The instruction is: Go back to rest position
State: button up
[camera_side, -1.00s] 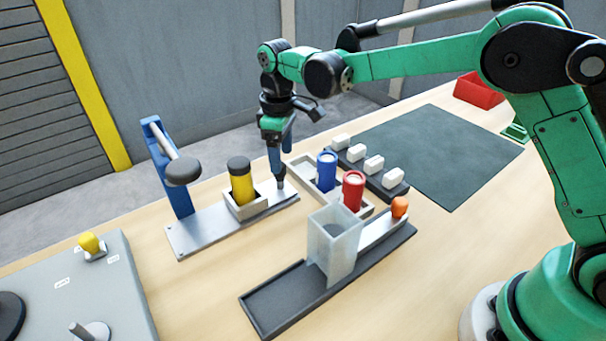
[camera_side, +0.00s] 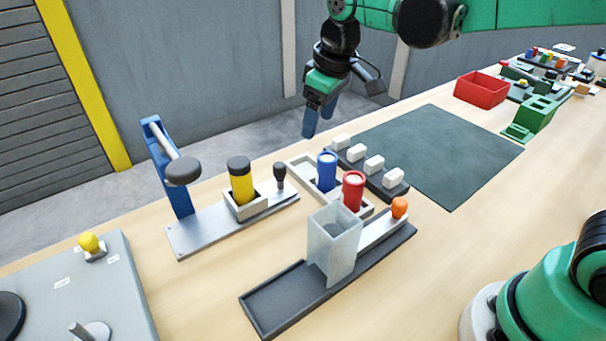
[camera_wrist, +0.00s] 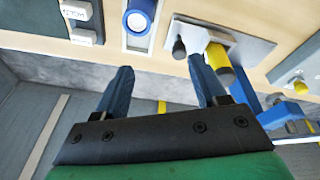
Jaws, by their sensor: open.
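My gripper (camera_side: 319,120) is open and empty, raised in the air behind the coil fixtures in the side view. In the wrist view its two blue fingers (camera_wrist: 160,88) stand apart with nothing between them. A yellow coil with a black top (camera_side: 241,182) stands upright in a holder on the grey metal plate (camera_side: 205,235). A small black knob (camera_side: 280,175) stands on the right end of that plate, clear of the fingers. A blue coil (camera_side: 326,172) and a red coil (camera_side: 353,190) stand in the light tray (camera_side: 302,169).
A blue post with a grey roller end (camera_side: 182,171) rises at the plate's left. A clear box (camera_side: 335,248) stands on a dark rail (camera_side: 275,302) in front. White blocks (camera_side: 374,165) sit on a black strip. The dark green mat (camera_side: 440,150) is bare. A red bin (camera_side: 481,90) stands beyond.

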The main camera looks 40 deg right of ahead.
jog(key=s+d+f+m+t, duration=0.2)
jog(key=s+d+m+t, duration=0.2)
jog(key=s, duration=0.7)
jog(key=shift+m, duration=0.3)
